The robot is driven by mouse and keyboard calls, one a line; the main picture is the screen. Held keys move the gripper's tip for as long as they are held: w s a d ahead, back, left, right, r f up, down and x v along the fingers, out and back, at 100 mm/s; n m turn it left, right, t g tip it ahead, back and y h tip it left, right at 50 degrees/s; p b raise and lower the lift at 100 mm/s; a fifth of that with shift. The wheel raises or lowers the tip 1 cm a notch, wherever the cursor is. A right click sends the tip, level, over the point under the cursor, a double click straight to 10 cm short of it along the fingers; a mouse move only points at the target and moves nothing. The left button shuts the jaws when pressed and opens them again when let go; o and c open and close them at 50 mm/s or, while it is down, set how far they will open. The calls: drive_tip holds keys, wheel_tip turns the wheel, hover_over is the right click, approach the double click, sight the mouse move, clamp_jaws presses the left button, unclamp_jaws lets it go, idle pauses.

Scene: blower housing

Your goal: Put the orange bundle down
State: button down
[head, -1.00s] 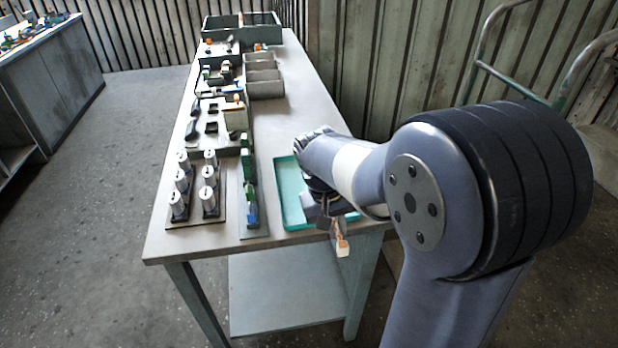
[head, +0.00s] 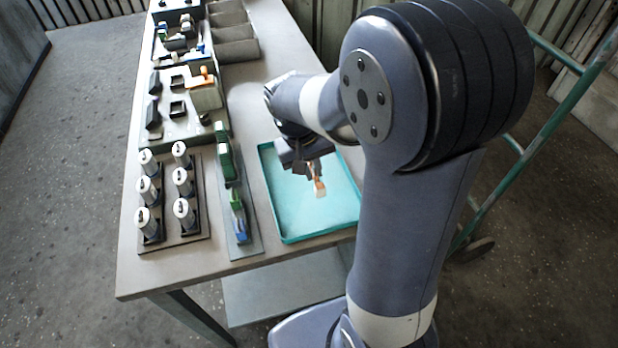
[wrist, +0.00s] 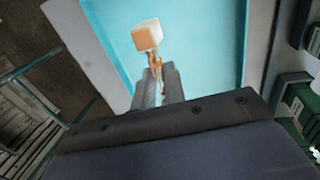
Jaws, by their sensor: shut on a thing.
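My gripper (head: 312,172) is over the teal tray (head: 292,236) at the near right of the table. It is shut on the orange bundle (head: 320,188), a small orange piece with a pale, whitish end. In the wrist view the bundle (wrist: 149,38) sticks out past the two fingertips (wrist: 154,82), its pale block end farthest out, with the light blue tray floor behind it. The tray looks empty. I cannot tell whether the bundle touches the tray floor.
Left of the tray, a narrow strip (head: 243,247) bears green and blue parts. Beyond it a dark rack (head: 172,244) holds several white cylinders. Farther back are grey bins (head: 237,50) and a fixture with an orange-topped block (head: 205,92). A green-railed cart (head: 520,175) stands at right.

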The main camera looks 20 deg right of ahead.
sight(312, 195)
drive_tip(key=shift+a+x, duration=0.2)
drive_tip(key=shift+x, duration=0.8)
drive_tip(key=shift+a+x, duration=0.2)
drive_tip(key=shift+x, duration=0.8)
drive_tip(key=shift+a+x, duration=0.25)
drive_tip(key=shift+x, duration=0.8)
drive_tip(key=shift+f, duration=0.15)
drive_tip(key=shift+f, duration=0.1)
drive_tip(key=c, duration=1.5)
unclamp_jaws()
drive_tip(key=shift+o, duration=0.2)
drive_tip(key=v, duration=1.2)
